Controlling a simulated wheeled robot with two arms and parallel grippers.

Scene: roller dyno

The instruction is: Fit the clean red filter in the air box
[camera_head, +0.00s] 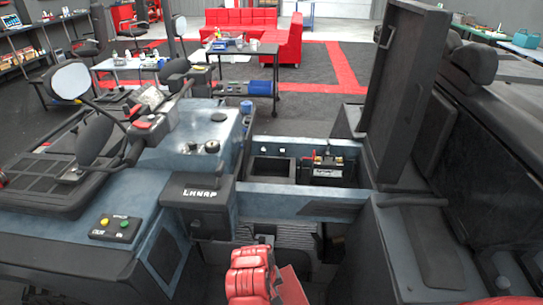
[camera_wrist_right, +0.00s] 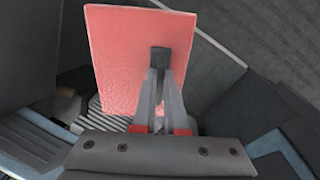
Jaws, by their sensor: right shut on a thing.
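The red filter (camera_wrist_right: 125,60) is a flat, square-cornered panel. My right gripper (camera_wrist_right: 160,58) is shut on it, with the fingertips pinching the panel's face near its right side in the wrist view. In the head view part of the filter (camera_head: 292,287) shows at the bottom, beside a red part of my arm. An open black square box (camera_head: 272,168) in the vehicle's bay looks like the air box; its inside is dark and I see nothing in it. The filter is apart from it, nearer to me. My left gripper is not in view.
A black battery (camera_head: 328,172) with a red terminal sits right of the box. A raised black lid (camera_head: 400,90) stands to the right of the bay. A blue-grey crossbar (camera_head: 300,200) runs in front of the bay. A black unit (camera_head: 198,195) stands at left.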

